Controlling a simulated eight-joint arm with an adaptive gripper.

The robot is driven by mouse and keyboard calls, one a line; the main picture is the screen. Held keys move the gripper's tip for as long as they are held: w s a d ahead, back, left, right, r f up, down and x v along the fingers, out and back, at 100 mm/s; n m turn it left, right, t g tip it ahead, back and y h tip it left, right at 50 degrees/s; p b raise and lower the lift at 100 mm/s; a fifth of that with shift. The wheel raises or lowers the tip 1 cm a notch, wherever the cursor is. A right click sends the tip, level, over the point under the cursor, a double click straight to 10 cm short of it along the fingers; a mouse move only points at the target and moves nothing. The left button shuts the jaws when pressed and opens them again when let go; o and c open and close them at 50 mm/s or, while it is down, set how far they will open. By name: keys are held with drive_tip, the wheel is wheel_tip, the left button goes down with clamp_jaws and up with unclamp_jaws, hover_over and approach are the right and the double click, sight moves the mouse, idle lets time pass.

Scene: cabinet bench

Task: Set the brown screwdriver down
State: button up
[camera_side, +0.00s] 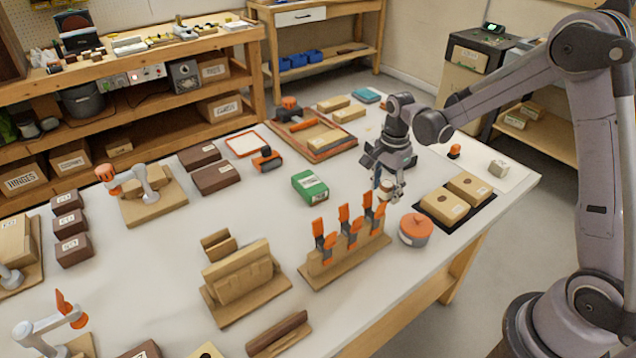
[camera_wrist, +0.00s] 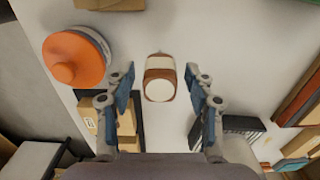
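A short brown piece with a white band and a pale round end (camera_wrist: 160,78) shows between my fingers in the wrist view. It could be the brown screwdriver, but no shaft shows, so I cannot tell for certain. My gripper (camera_wrist: 160,92) is open, with a gap between each finger and the piece. In the side view my gripper (camera_side: 389,184) points down, low over the right part of the white table (camera_side: 275,235). The piece is small and partly hidden by the fingers there.
An orange-topped round container (camera_side: 416,230) stands close in front of my gripper. Cardboard boxes (camera_side: 468,188) sit on a black mat to the right. A wooden rack with orange-handled tools (camera_side: 345,258) and a green box (camera_side: 310,186) stand to the left. Bare table lies between them.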

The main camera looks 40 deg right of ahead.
drive_tip(key=shift+r, duration=0.1)
wheel_tip(320, 180, up, 12)
drive_tip(key=s+a+r+n+t, duration=0.1)
drive_tip(key=s+a+n+t, duration=0.2)
drive_tip(key=s+n, duration=0.4)
drive_tip(key=s+a+r+n+t, duration=0.1)
drive_tip(key=s+a+n+t, duration=0.3)
drive_tip(key=s+n, duration=0.4)
drive_tip(key=n, duration=0.3)
drive_tip(key=shift+r, duration=0.25)
drive_tip(key=shift+s, duration=0.1)
